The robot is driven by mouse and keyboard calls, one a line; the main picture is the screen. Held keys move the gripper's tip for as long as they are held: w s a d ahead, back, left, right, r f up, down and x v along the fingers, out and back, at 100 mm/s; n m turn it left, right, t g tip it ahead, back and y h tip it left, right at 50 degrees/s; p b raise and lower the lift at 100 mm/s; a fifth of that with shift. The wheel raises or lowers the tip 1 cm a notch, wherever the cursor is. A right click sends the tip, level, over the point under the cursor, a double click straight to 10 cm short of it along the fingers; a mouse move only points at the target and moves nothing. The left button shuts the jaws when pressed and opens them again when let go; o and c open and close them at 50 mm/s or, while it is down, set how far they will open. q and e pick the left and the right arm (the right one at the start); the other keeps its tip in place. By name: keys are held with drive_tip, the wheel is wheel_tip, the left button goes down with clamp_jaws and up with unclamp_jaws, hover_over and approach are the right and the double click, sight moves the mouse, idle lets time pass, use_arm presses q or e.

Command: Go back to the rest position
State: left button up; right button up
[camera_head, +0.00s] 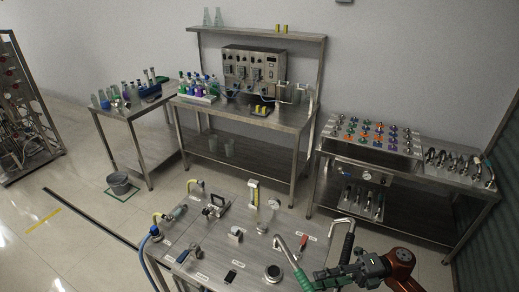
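My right gripper (330,275) comes in from the lower right on a dark arm with a reddish-brown joint. It points left over the front right part of the near steel table (205,235). Its fingertips are small and dark here, close to a bent bar with a green grip (302,277); I cannot tell whether they touch it or whether the gripper is open. A bar with a black grip (347,247) stands just behind the gripper. My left gripper is not in view.
The near table carries small fittings, a clear flow tube (253,193) and a round dark-topped piece (273,272). A bench with instruments (255,68) stands behind, a valve bench (375,138) at right, a bottle table (130,105) at left. A bucket (119,183) stands on the floor.

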drive_tip(key=a, duration=0.6)
drive_tip(key=shift+s+a+f, duration=0.1)
drive_tip(key=shift+s+a, duration=0.15)
drive_tip(key=shift+a, duration=0.05)
